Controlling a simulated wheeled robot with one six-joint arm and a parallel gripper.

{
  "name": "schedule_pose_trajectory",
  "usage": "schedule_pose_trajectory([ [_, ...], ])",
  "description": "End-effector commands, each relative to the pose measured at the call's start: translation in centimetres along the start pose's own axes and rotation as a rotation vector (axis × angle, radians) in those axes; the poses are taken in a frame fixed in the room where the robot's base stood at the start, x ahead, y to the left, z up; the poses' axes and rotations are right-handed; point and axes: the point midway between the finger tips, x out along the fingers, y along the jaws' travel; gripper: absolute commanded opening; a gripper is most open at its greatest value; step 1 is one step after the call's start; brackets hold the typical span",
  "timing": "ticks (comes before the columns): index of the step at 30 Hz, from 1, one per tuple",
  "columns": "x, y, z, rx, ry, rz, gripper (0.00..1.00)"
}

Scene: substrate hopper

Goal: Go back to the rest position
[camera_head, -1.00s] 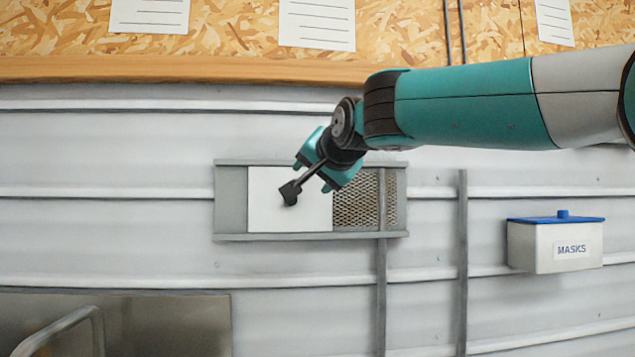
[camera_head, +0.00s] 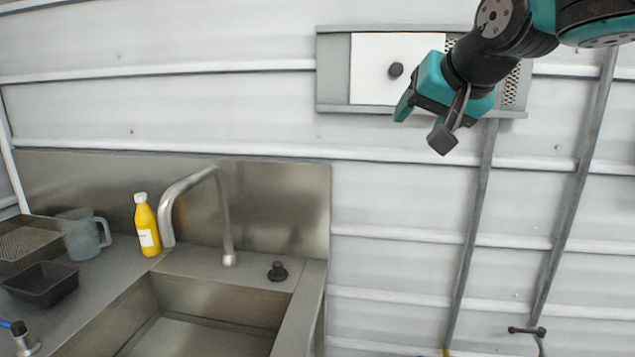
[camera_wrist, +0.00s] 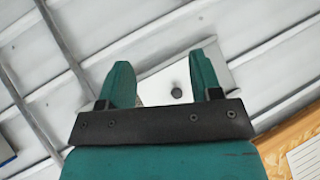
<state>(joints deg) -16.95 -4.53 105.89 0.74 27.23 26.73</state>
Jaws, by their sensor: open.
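My gripper (camera_head: 438,104) is in the upper right of the head view, in front of the wall vent, with its teal fingers pointing down and left. In the wrist view my gripper (camera_wrist: 163,66) shows two teal fingers spread apart with nothing between them. The vent has a grey frame (camera_head: 334,70), a white sliding plate (camera_head: 372,72) with a dark round knob (camera_head: 395,70), and a mesh part (camera_head: 511,86) at the right. The knob also shows in the wrist view (camera_wrist: 177,92), beyond the fingers and apart from them. My wrist hides part of the mesh.
A steel sink (camera_head: 200,335) with a curved tap (camera_head: 187,190) is at lower left. Near it stand a yellow bottle (camera_head: 147,228), a clear jug (camera_head: 84,236) and a black tray (camera_head: 42,284). Vertical grey conduits (camera_head: 474,225) run down the wall at right.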

Motion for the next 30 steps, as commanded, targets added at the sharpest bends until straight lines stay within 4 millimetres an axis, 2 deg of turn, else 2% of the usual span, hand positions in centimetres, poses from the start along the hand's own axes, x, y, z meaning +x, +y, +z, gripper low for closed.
schedule_pose_trajectory([
  [1, 0.0, 0.6, 3.3, -0.062, -0.084, -0.003, 0.59],
  [3, -0.2, 1.4, 7.7, -0.153, -0.199, -0.019, 0.59],
  [9, -2.5, 3.6, 19.9, -0.383, -0.51, -0.107, 0.59],
  [12, -4.3, 4.6, 25.0, -0.473, -0.639, -0.166, 0.59],
  [15, -5.9, 5.4, 28.7, -0.537, -0.733, -0.22, 0.59],
  [18, -7.0, 5.8, 30.9, -0.577, -0.789, -0.258, 0.59],
  [21, -7.5, 6.0, 32.0, -0.594, -0.816, -0.276, 0.59],
  [30, -7.6, 6.1, 32.1, -0.597, -0.82, -0.279, 0.59],
])
